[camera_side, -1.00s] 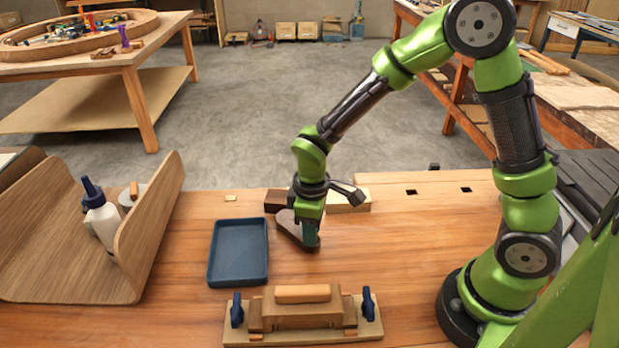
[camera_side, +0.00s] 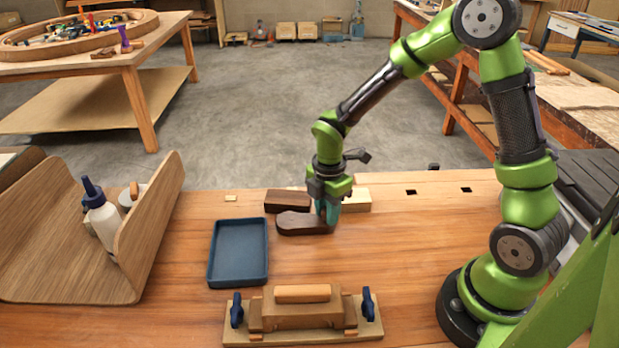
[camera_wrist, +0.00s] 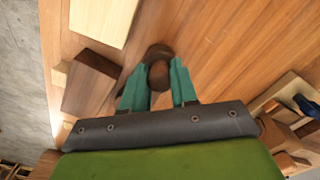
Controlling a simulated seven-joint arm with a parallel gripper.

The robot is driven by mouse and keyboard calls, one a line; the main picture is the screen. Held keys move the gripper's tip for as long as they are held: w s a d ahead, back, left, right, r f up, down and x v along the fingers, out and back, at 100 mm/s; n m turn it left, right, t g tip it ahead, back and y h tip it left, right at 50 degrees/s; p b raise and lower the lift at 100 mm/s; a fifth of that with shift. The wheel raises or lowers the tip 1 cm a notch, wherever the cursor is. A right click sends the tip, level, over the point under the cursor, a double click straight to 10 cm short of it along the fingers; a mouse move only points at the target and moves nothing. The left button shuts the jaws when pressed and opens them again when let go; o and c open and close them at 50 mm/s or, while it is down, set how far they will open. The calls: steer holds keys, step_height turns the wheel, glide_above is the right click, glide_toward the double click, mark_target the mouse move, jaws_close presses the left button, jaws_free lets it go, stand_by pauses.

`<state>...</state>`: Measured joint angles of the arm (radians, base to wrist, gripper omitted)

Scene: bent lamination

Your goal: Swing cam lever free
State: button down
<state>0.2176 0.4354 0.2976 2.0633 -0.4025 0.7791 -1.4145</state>
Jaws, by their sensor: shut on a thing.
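The cam lever (camera_side: 300,224) is a dark brown, rounded wooden piece lying on the bench top. It points to the left in the side view. My gripper (camera_side: 326,216) is over its right end, pointing down, with teal fingers shut on it. In the wrist view the lever (camera_wrist: 159,54) shows between and beyond the two fingertips of my gripper (camera_wrist: 158,72). The fingers hide part of the lever, and its pivot cannot be made out.
A dark wood block (camera_side: 287,201) lies just behind the lever, with a pale block (camera_side: 356,199) to its right. A blue tray (camera_side: 238,252) is at front left. A wooden fixture with blue knobs (camera_side: 303,309) stands in front. A curved plywood form (camera_side: 150,225) is at far left.

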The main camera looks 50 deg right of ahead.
steer(key=shift+w+d+n, duration=0.45)
steer(key=shift+d+n, duration=0.05)
steer(key=shift+n, duration=0.3)
steer(key=c, duration=0.9)
jaws_free()
step_height(320, 180, up, 17)
steer(key=shift+f, duration=0.1)
